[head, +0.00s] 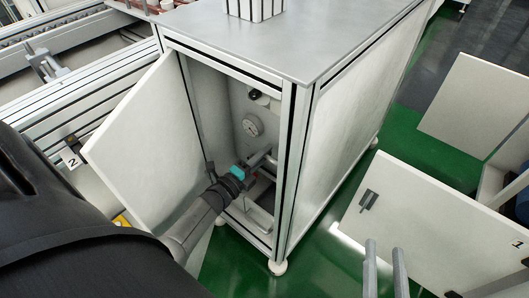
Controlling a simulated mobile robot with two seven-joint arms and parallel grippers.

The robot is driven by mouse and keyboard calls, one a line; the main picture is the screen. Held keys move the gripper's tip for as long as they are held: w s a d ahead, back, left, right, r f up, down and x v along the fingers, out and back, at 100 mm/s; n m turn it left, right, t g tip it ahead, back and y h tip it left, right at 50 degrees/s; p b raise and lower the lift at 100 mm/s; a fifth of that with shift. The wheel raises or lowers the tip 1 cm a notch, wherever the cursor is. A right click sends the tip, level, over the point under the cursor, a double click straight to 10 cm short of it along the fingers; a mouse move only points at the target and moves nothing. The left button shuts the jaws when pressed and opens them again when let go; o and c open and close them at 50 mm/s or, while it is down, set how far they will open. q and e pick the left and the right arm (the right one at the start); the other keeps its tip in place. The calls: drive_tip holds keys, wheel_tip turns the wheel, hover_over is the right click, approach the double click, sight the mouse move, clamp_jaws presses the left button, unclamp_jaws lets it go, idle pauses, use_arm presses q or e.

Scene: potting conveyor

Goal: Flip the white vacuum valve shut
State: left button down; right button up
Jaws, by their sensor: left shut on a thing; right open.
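My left gripper (262,158), beyond a teal band on the arm, reaches through the open front of the white cabinet (365,115). It is shut on a small part beside the grey pipework on the right inside; this appears to be the white vacuum valve's lever, but the fingers and shade hide its shape and angle. A round white gauge (253,125) is on the inner back wall, above the gripper. My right gripper (385,252) shows at the bottom right as two parallel grey fingers, apart and empty, over the green floor and away from the cabinet.
The cabinet door (135,140) stands open to the left, close to my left arm. A dark knob (255,95) is above the gauge. A conveyor frame (90,85) runs at the left. White panels (425,225) stand at the right. Green floor lies between them and the cabinet.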

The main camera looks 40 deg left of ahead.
use_arm(q)
drive_tip(key=shift+f+n, duration=0.2)
drive_tip(key=shift+n, duration=0.2)
drive_tip(key=c, duration=0.8)
unclamp_jaws()
drive_tip(key=shift+r, duration=0.2)
